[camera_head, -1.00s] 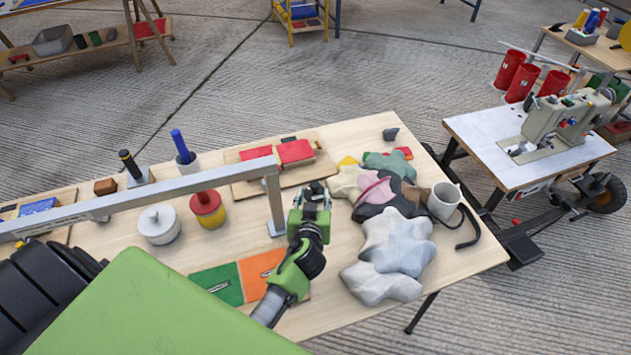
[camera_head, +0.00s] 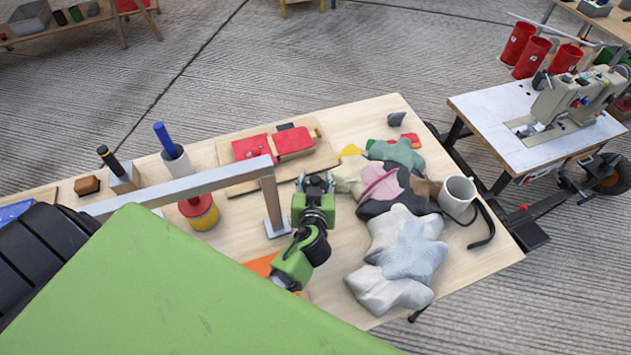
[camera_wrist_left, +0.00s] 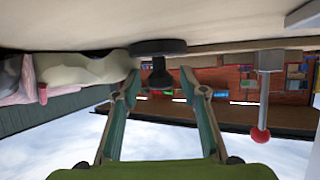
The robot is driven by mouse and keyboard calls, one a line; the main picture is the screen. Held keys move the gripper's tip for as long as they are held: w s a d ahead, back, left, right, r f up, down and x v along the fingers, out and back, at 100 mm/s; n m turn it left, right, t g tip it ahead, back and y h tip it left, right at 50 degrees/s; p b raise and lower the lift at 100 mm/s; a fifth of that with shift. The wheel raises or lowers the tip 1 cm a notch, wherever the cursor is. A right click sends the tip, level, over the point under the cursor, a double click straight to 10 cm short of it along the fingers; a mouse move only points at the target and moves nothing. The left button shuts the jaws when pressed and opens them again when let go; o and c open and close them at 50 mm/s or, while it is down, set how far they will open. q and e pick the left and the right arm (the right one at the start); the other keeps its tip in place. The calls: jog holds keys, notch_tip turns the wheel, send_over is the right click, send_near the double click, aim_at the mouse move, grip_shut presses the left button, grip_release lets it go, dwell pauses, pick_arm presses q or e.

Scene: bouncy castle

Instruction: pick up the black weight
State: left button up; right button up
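In the left wrist view, which shows the table upside down, a black weight (camera_wrist_left: 158,47) with a wide round base and a narrower knob stands on the tabletop. It lies just beyond and between the tips of my left gripper (camera_wrist_left: 160,80), whose two fingers are spread with a gap between them. The fingers do not visibly touch the weight. In the head view my left gripper (camera_head: 316,182) is low over the table, right of a metal post; the weight is not clearly seen there, probably hidden by the gripper. My right gripper is not in view.
A metal bar on a post (camera_head: 272,205) stands just left of my gripper. A pile of fabric pieces (camera_head: 405,245) and a white mug (camera_head: 457,196) lie to the right. A board with red blocks (camera_head: 225,158) is behind. Bare wood shows between the board and the fabric.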

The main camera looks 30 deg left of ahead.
pick_arm(q)
grip_shut()
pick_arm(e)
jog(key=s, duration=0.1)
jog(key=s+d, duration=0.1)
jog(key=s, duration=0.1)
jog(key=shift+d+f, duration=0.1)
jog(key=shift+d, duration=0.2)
